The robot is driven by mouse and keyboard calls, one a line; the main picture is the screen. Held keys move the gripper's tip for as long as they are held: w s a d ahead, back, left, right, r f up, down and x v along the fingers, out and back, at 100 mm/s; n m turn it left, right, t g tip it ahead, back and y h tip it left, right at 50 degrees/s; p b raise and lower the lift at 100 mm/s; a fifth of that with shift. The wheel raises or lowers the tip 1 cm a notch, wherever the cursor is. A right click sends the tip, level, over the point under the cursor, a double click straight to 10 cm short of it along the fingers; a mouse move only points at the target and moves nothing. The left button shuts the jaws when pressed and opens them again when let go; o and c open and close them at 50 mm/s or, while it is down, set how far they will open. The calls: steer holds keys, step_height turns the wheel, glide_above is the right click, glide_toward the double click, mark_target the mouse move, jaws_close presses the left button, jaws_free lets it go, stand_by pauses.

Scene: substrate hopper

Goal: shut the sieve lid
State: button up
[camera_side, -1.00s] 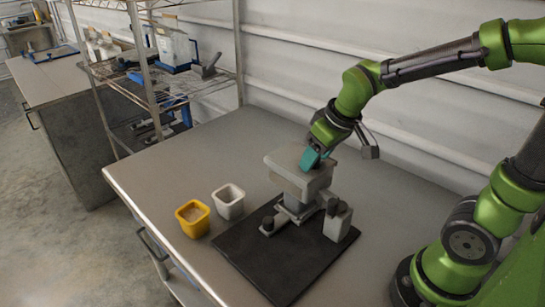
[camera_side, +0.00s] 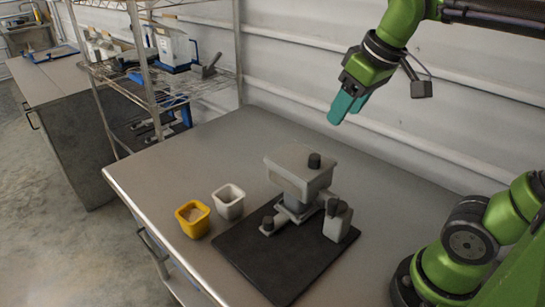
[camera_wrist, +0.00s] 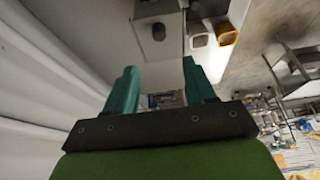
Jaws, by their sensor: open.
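The sieve lid (camera_side: 295,155) is a flat grey plate with a black knob, lying level on top of the grey hopper (camera_side: 300,188). No gap shows between lid and hopper from here. In the wrist view the lid (camera_wrist: 146,12) and its dark knob show at the top edge. My gripper (camera_side: 337,117), with teal fingers, is above and behind the hopper, apart from the lid. In the wrist view its fingers (camera_wrist: 160,70) are spread with nothing between them.
The hopper stands on a black mat (camera_side: 262,257) on the grey bench. A white cup (camera_side: 229,206) and a yellow cup (camera_side: 193,224) with pale contents stand left of it. A wire shelf (camera_side: 200,85) stands behind at left. The bench's back left area is clear.

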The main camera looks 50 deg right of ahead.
steer(key=shift+v, duration=1.2)
steer(key=s+a+f+m+t+y, duration=0.2)
steer(key=a+f+m, duration=0.1)
steer(key=f, duration=0.6)
steer(key=shift+a+f+m+t, duration=0.15)
steer(key=shift+a+m+t, duration=0.1)
steer(key=shift+m+t, duration=0.05)
